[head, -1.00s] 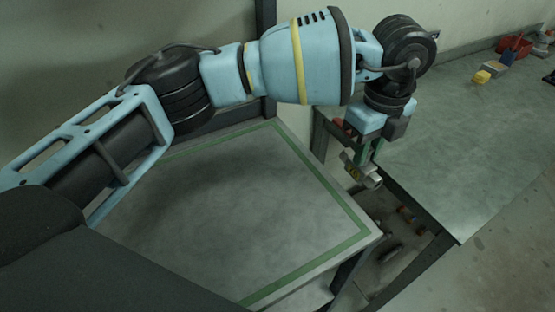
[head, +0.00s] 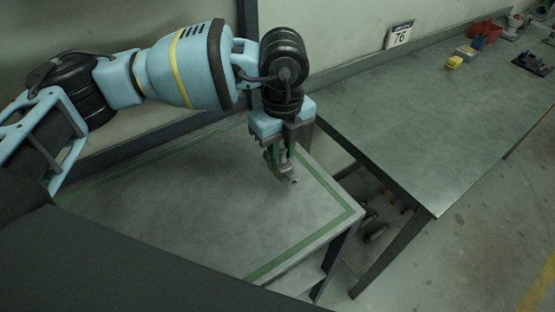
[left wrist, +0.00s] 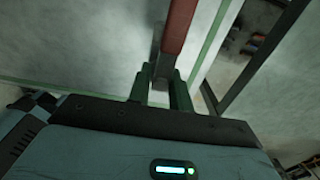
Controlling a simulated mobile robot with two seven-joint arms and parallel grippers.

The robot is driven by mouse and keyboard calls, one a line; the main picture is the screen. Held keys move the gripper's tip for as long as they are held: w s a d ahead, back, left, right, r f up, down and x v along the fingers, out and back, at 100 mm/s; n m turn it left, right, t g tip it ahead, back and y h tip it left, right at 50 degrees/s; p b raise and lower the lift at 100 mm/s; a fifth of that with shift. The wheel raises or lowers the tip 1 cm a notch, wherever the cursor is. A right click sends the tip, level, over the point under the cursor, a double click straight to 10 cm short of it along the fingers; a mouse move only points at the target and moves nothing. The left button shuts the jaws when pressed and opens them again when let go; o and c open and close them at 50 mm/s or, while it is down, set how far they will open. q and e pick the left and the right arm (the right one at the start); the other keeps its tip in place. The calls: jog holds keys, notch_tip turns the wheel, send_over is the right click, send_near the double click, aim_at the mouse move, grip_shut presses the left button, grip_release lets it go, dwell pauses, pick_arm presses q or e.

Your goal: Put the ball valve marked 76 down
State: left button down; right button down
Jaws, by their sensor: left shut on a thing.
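My left gripper (head: 280,152) points down over the right part of the green-bordered table (head: 170,205). It is shut on the ball valve (head: 285,178), a small grey metal body hanging below the fingers. In the left wrist view the green fingers (left wrist: 161,88) close on the valve, whose red handle (left wrist: 178,28) reaches up the picture. The valve seems held above the tabletop; I cannot tell the exact gap. No number is readable on the valve. My right gripper is not in view.
A longer grey bench (head: 430,120) stands to the right across a gap. A sign reading 76 (head: 399,36) is at its back edge. A yellow block (head: 454,62) and a red bin (head: 486,33) are at its far end. The green-bordered tabletop is otherwise clear.

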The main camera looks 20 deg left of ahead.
pick_arm(q)
jog(key=shift+s+a+r, duration=0.15)
jog(key=shift+a, duration=0.25)
jog(key=shift+f, duration=1.85)
jog(key=c, duration=1.3)
grip_release()
jog(key=shift+f, duration=0.15)
notch_tip(320, 180, up, 12)
jog(key=shift+r+p, duration=0.15)
jog(key=shift+p, duration=0.2)
